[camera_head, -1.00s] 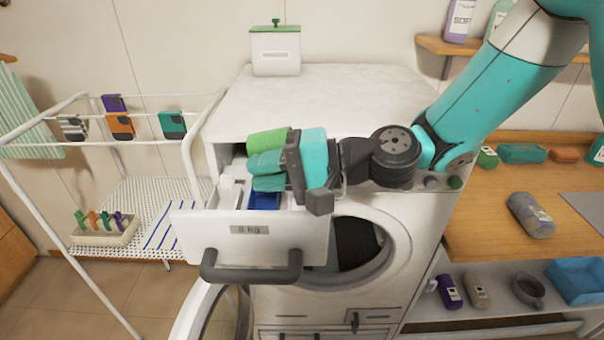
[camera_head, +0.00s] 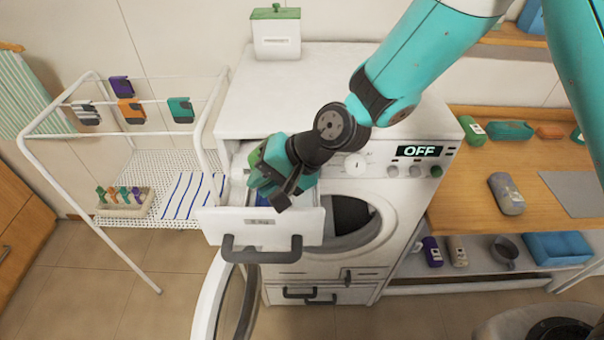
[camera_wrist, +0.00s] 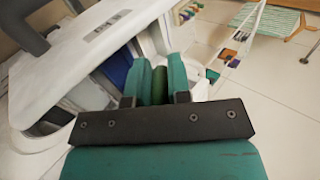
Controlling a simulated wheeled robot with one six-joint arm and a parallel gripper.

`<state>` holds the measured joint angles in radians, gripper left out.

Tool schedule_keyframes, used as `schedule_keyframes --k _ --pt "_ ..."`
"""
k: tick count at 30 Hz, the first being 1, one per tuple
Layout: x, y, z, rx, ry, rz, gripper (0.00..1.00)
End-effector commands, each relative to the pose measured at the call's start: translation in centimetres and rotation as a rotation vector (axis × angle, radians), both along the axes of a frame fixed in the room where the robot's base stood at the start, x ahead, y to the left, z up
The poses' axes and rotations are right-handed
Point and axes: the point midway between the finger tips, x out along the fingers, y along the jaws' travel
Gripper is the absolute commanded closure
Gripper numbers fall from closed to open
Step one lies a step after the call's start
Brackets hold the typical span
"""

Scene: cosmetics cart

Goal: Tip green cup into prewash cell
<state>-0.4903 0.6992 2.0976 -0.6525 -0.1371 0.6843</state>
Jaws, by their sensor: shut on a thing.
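My gripper (camera_head: 259,176) is above the open detergent drawer (camera_head: 262,226) of the washing machine, tilted down and to the left. Its teal fingers are shut on the green cup (camera_head: 275,152), which shows mostly as a green patch behind the fingers. In the wrist view the cup (camera_wrist: 160,86) is a darker green strip between the two fingers. The cup's mouth and contents are hidden. In the drawer, a blue compartment (camera_wrist: 117,66) shows beside the fingers, with pale compartments next to it. I cannot tell which compartment is the prewash cell.
The washing machine's round door (camera_head: 226,300) hangs open below the drawer. A white rack (camera_head: 60,185) with coloured clips stands close on the left. A white box with a green lid (camera_head: 276,36) stands on the machine top. A wooden counter (camera_head: 470,190) is at right.

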Motion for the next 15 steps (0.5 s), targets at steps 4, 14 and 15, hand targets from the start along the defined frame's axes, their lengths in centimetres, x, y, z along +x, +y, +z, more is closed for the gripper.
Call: schedule_keyframes --k 4,14,15 --pt "0.1 0.6 0.8 -0.146 0.006 0.004 1.00" --pt "0.4 3.4 -0.6 -0.474 0.042 -0.001 1.00" --pt "0.4 3.6 -0.4 -0.504 0.044 -0.001 1.00"
